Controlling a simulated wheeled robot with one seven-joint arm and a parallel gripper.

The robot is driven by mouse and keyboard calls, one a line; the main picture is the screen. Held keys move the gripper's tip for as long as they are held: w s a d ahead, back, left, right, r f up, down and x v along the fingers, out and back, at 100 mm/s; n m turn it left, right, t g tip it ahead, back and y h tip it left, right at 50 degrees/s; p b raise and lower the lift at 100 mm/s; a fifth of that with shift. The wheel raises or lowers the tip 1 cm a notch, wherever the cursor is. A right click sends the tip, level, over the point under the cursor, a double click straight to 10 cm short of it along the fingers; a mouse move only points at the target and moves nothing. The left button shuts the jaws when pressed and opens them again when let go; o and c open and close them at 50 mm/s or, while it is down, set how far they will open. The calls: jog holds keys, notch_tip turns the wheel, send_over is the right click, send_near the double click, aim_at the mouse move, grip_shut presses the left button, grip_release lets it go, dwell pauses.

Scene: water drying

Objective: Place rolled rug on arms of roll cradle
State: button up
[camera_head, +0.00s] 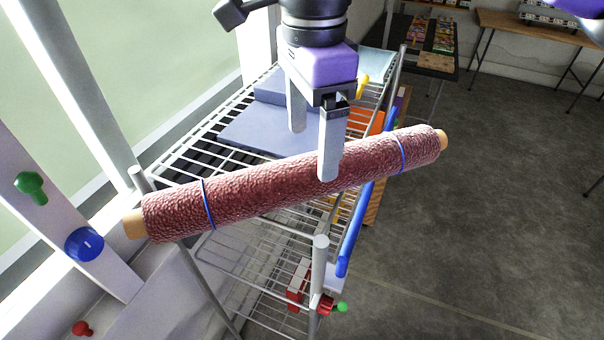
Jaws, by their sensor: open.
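The rolled rug (265,192) is a dark red textured roll with a tan core end showing at each end and two blue bands around it. It lies slantwise across the picture, its right end farther up, over the top of a wire rack. My gripper (313,155) is open above the middle of the roll. One finger hangs in front of the roll's near side and the other finger is at its far side, its tip near the roll's top edge. I cannot make out the arms of the roll cradle; what bears the roll is hidden beneath it.
The wire rack (190,148) has blue folded cloths (262,130) on top and metal corner posts (320,272). A white panel with coloured knobs (84,245) and a window stand at left. The grey floor (480,190) at right is open, with tables behind.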

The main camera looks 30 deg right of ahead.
aim_at(307, 161)
jog(key=f, duration=0.2)
jog(key=f+p, duration=0.1)
jog(key=f, duration=0.1)
jog(key=f+p, duration=0.1)
jog(key=f, duration=0.2)
jog(key=shift+w+f, duration=0.1)
jog(key=shift+w, duration=0.3)
grip_shut()
